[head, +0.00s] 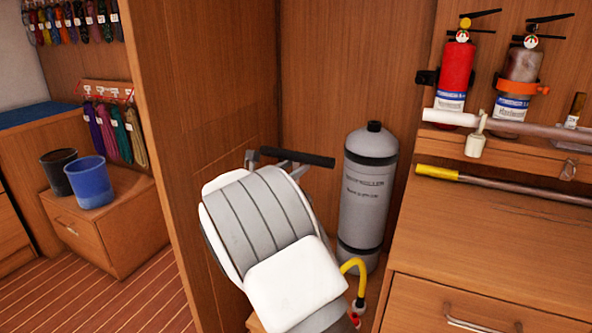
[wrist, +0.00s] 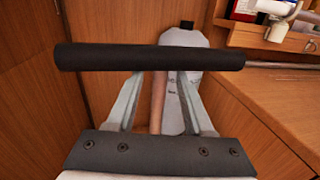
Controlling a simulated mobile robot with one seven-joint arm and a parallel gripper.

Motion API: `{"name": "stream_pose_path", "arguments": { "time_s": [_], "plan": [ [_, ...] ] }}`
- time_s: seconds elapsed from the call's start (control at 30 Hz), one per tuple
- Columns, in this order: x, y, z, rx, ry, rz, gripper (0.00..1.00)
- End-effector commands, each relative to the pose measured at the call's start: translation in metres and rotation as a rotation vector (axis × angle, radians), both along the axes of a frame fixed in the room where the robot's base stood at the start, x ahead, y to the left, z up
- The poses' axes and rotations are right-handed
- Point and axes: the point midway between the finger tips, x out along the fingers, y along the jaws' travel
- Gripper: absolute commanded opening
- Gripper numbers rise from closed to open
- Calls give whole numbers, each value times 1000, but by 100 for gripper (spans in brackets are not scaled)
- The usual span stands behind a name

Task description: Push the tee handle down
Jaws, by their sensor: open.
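The tee handle shows in the wrist view as a black crossbar (wrist: 90,57) running level across the picture, with a brownish stem below it. In the head view its crossbar (head: 300,157) stands just beyond my arm, in front of the grey cylinder. My gripper (wrist: 162,80) is open. Its two pale fingers reach up to the crossbar, one on each side of the stem as seen from the wrist. The crossbar covers the fingertips, so I cannot tell whether they touch it. In the head view my arm hides the stem and base of the handle.
A grey cylinder (head: 370,190) stands close behind the handle. A wooden wall (head: 205,80) rises to the left, and a drawer counter (head: 500,240) stands to the right. A yellow hose (head: 357,270) is low beside my arm. Two fire extinguishers, one red (head: 457,65), hang above the counter.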

Motion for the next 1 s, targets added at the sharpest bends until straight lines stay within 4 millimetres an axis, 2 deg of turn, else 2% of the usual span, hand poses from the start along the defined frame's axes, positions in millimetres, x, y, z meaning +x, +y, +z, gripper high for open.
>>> {"name": "stream_pose_path", "arguments": {
  "time_s": [0.13,0.43,0.47,0.73,1.0],
  "plan": [
    [9,-6,0,-1,-1,-1,52],
    [11,-7,0,0,0,0,52],
    [11,-7,0,0,0,0,48],
    [11,-7,0,0,0,0,0],
    [11,-7,0,0,0,0,0]
  ]
}}
